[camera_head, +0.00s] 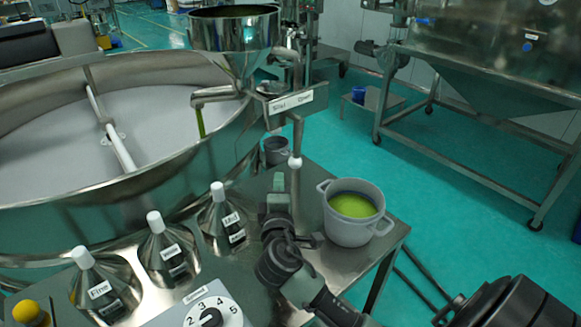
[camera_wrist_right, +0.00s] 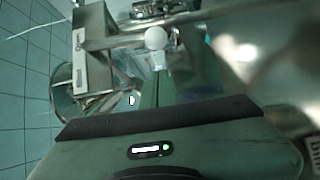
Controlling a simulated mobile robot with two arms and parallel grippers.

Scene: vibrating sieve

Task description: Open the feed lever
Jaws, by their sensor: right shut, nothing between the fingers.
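The feed lever is a thin metal rod with a white ball knob (camera_head: 296,163). It hangs below the feed hopper (camera_head: 234,40), under a plate (camera_head: 298,101) marked Shut and Open. A green stream (camera_head: 200,122) shows below the hopper's spout. My right gripper (camera_head: 279,184) is shut and empty, just below and left of the knob in the head view; I cannot tell if it touches the lever. In the right wrist view the knob (camera_wrist_right: 156,38) shows ahead of the gripper body, and the fingertips are hard to make out. My left gripper is out of view.
A grey pot (camera_head: 348,233) of green liquid stands on the metal table, right of my right gripper. The large round sieve (camera_head: 130,190) fills the left. Open floor lies right.

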